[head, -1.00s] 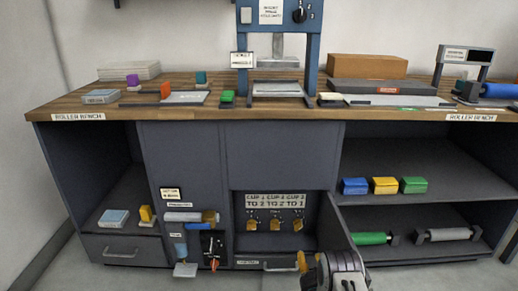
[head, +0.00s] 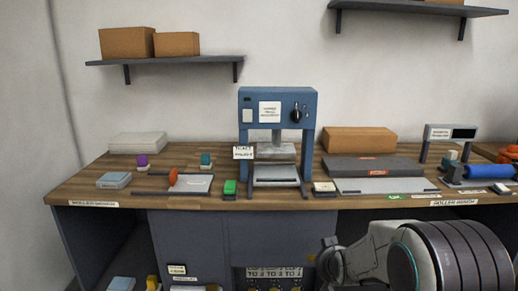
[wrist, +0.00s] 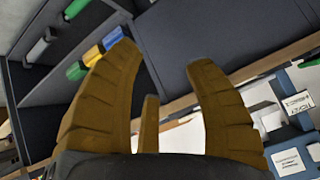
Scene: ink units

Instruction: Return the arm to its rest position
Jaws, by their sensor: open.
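My arm (head: 390,255) shows at the lower right of the head view, in front of the bench, its far end bent toward the cabinet front. In the wrist view my gripper (wrist: 170,95) has its brown fingers spread apart with nothing between them. The bench front and the open shelves lie beyond the fingers. The fingertips are not clearly visible in the head view.
The wooden bench (head: 100,190) carries a blue press (head: 278,110), a grey slab (head: 375,167) and a blue roller (head: 488,171). Wall shelves (head: 165,61) hang above. In the wrist view, coloured blocks (wrist: 103,46) sit on the cabinet shelf.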

